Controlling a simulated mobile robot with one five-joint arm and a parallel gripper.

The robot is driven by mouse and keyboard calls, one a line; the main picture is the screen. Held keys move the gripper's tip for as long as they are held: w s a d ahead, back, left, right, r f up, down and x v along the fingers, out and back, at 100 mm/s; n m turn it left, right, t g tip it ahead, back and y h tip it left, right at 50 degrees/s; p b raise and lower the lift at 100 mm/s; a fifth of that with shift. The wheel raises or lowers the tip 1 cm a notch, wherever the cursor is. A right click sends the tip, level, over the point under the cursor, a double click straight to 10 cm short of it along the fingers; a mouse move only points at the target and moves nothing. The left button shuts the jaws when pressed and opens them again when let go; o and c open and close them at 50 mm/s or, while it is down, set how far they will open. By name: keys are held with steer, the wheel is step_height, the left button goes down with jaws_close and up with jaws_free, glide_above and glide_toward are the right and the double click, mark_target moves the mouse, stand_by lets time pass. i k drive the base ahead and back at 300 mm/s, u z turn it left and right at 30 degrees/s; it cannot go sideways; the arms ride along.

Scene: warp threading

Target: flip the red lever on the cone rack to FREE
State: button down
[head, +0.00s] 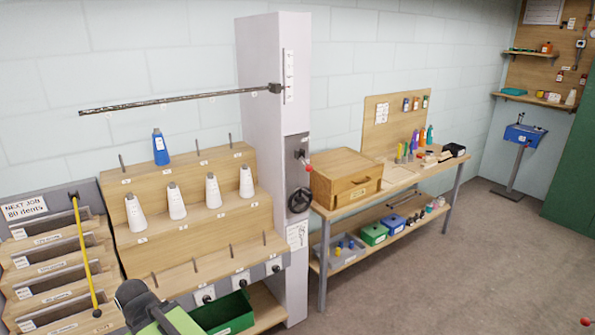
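The cone rack (180,197) is a stepped wooden stand on the left, with one blue cone (160,148) on its top step and several white cones (213,191) on the middle step. A small lever with a red knob (308,167) sticks out from a dark plate on the grey column at the rack's right side. Its position label is too small to read. My gripper (130,291) seems to be the dark rounded end at the bottom left, in front of the rack and well below the lever. Its fingers cannot be made out.
A black handwheel (299,200) sits just below the lever. A long bar (180,100) reaches left from the column. A green bin (224,315) stands low before the rack.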

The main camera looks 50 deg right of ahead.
mark_target(309, 167)
steer(key=u, duration=0.05)
steer(key=i, duration=0.95)
steer(key=z, duration=0.05)
